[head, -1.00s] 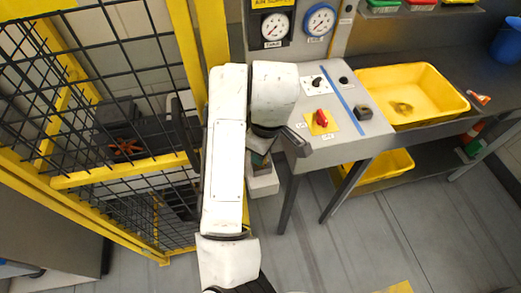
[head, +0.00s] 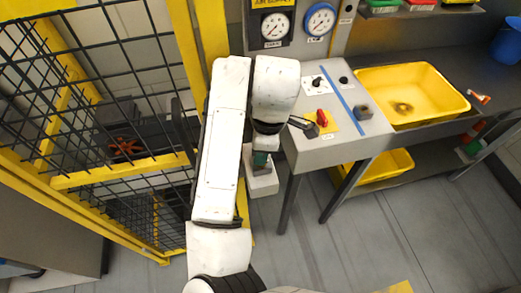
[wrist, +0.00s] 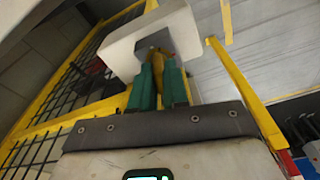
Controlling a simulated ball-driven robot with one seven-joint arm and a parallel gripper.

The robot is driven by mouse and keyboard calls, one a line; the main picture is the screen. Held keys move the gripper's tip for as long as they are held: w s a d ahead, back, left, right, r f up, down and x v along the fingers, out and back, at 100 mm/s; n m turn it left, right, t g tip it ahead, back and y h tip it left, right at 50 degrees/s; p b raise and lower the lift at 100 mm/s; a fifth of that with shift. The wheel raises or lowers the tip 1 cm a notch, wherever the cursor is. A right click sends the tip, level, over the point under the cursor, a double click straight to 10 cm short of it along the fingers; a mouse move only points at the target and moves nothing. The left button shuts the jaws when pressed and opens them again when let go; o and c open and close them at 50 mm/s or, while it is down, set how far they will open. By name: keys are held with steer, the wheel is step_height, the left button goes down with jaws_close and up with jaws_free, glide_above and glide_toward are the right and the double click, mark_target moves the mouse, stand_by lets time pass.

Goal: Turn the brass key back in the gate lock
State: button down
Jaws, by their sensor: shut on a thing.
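My gripper (wrist: 159,88) shows two green fingers in the wrist view, shut on the brass key (wrist: 157,63). Only a narrow brass strip of the key shows between the fingers. The key's far end meets a dark recess in the pale gate lock box (wrist: 124,45). In the head view my gripper (head: 261,160) is just above the lock box (head: 263,185), beside the yellow gate post. The key is hidden there by my gripper and arm. The exact angle of the key is hard to tell.
The black mesh fence with yellow frame (head: 120,170) stands at the left. A grey control console (head: 335,150) with a red knob (head: 322,117) is close at the right. A yellow tub (head: 430,85) stands farther right. Open floor lies below.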

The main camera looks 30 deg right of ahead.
steer(key=shift+s+a+n, duration=0.1)
steer(key=shift+n, duration=1.4)
steer(key=shift+r, duration=0.1)
steer(key=c, duration=1.1)
jaws_free()
steer(key=shift+o, duration=0.2)
steer(key=shift+r, duration=0.1)
